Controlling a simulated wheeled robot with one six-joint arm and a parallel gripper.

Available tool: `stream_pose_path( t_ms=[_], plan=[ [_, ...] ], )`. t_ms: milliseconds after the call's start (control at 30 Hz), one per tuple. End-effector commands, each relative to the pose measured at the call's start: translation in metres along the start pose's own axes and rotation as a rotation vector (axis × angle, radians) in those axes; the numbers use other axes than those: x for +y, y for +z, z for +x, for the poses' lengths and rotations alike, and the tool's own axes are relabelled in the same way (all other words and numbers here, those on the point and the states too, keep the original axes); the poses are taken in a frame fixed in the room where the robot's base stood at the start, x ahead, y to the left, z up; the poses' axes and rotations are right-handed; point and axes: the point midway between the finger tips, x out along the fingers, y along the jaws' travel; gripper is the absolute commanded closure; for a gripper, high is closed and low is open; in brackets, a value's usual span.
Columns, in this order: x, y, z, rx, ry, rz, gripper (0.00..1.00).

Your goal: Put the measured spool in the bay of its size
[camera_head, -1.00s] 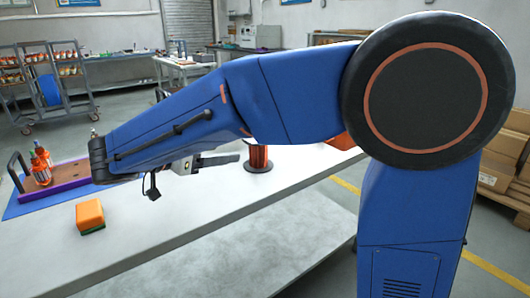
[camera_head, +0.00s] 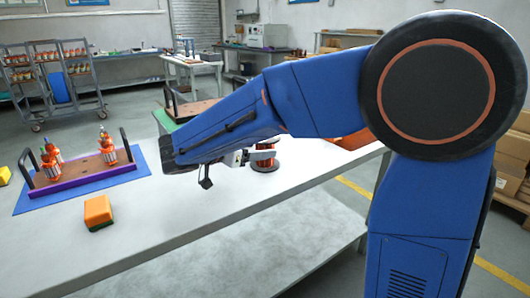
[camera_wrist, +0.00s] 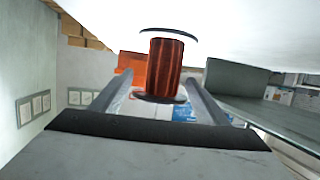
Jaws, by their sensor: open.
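The spool (camera_head: 264,164), wound with copper-coloured wire between two flanges, stands upright on the white table (camera_head: 210,200). My gripper (camera_head: 266,154) is open at the spool, and a finger crosses in front of it in the head view. In the wrist view the spool (camera_wrist: 166,66) appears between the two spread fingers, with a gap on each side. I cannot tell how deep it sits between them. An orange-red bin (camera_head: 356,139) stands behind, partly hidden by my arm; an orange thing (camera_wrist: 131,66) shows beside the spool in the wrist view. No size-marked bays can be made out.
An orange sponge-like block (camera_head: 98,211) lies at the front left. A tray with a purple edge (camera_head: 84,186), handles and several orange-based items sits on a blue mat (camera_head: 27,203). Another handled tray (camera_head: 199,108) is behind my arm. The table's front middle is clear.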

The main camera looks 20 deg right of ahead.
Motion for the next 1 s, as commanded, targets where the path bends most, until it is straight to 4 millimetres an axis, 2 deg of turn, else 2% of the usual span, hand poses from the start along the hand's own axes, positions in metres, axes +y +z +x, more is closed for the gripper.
stream_pose_path(
  t_ms=[333,433,633,667,900,933,1000],
  plan=[
    [-0.005,0.003,0.041,0.0,0.002,0.001,0.32],
    [-0.005,0.003,0.048,0.001,0.001,0.0,0.32],
    [-0.005,0.003,0.048,0.001,0.0,0.0,0.32],
    [-0.005,0.003,0.048,0.001,0.0,0.0,0.37],
    [-0.005,0.003,0.048,0.001,0.0,0.0,0.94],
    [-0.005,0.003,0.048,0.001,0.0,0.0,1.0],
    [-0.005,0.003,0.048,0.002,0.0,0.001,1.0]
  ],
)
